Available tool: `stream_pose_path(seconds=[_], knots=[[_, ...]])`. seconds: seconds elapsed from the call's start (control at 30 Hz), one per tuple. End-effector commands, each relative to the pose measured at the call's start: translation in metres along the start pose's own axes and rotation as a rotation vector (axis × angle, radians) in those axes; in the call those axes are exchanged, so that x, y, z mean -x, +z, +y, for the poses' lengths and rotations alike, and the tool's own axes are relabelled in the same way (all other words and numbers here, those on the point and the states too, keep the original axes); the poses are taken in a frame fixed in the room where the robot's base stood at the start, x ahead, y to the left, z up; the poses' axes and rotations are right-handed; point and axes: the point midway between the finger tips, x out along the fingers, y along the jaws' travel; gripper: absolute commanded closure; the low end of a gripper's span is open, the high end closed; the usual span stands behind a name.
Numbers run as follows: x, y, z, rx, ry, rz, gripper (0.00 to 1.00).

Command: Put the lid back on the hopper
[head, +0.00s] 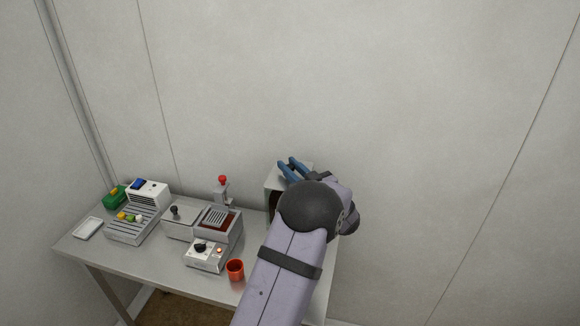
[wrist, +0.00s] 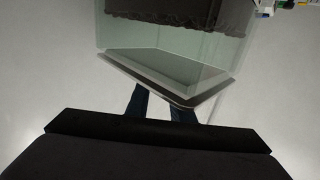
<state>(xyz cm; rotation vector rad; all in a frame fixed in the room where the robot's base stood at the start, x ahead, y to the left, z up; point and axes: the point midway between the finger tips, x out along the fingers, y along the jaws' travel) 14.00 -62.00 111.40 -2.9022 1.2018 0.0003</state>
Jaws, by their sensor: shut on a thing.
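The hopper (head: 272,184) stands at the back right of the table, partly hidden by my arm. In the wrist view it is a clear, greenish box (wrist: 228,50) with dark brown contents. A thin grey-edged plate, which looks like the lid (wrist: 188,102), lies across the hopper's near end, at or very close to its rim; I cannot tell whether it is fully seated. My gripper (head: 288,165) is over the hopper top, its blue fingers slightly apart and shut on the lid. In the wrist view the fingertips are hidden behind the plate's edge.
Farther left are a slatted rack (head: 132,228), a green box (head: 114,200) and a white tray (head: 88,229). A wall stands behind the table.

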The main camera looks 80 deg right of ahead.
Motion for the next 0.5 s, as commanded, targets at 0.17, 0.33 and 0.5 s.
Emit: stream_pose_path(seconds=[0.17,0.33,0.5], knots=[[-0.0001,0.005,0.0001,0.001,0.0,0.003,1.0],[0.0,0.0073,0.0,0.0,0.0,0.0,0.65],[0.0,0.0073,0.0,0.0,0.0,0.0,0.6]])
